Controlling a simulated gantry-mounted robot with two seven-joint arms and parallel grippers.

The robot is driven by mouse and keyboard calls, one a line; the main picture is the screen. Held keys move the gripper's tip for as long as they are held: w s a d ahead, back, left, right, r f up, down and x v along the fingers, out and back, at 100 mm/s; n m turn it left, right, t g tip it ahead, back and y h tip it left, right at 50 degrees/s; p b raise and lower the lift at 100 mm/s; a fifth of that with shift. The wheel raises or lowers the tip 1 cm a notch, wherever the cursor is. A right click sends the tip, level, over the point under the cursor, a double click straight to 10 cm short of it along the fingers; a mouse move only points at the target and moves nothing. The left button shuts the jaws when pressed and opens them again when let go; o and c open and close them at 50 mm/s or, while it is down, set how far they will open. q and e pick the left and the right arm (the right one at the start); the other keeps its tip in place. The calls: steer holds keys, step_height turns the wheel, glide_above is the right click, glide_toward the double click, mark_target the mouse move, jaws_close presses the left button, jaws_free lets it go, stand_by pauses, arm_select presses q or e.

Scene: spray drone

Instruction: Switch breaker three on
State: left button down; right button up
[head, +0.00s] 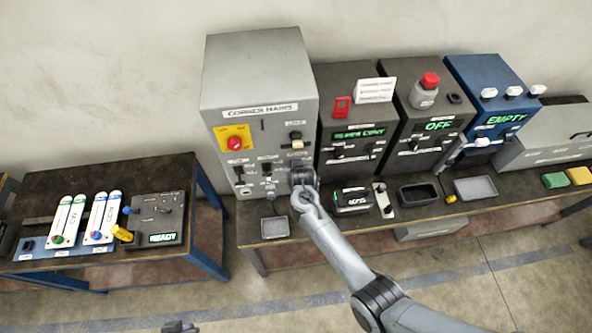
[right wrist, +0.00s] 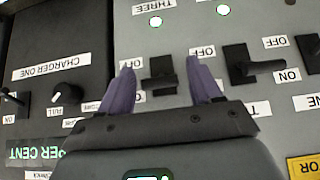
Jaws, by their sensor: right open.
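The grey mains cabinet (head: 262,80) stands at the back, with switches and labels on its front. My right gripper (head: 301,172) is at the lower right of that front. In the right wrist view, which is upside down, breaker three's black lever (right wrist: 160,76) sits between the two open purple fingers of my right gripper (right wrist: 160,66). The label "THREE" and a lit lamp (right wrist: 155,21) are above it in the picture. Whether the fingers touch the lever, I cannot tell. A neighbouring breaker lever (right wrist: 258,68) is to the right. My left gripper (head: 180,327) barely shows at the bottom edge.
A dark charger box (head: 350,100) adjoins the cabinet's right side; its knob (right wrist: 66,92) shows in the right wrist view. A grey tray (head: 275,227) lies on the bench below. A side table (head: 110,172) with battery packs stands at left.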

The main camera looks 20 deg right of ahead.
steer(key=v, duration=1)
steer(key=shift+s+r+p, duration=0.3)
steer(key=shift+p, duration=0.15)
steer(key=shift+a, duration=0.1)
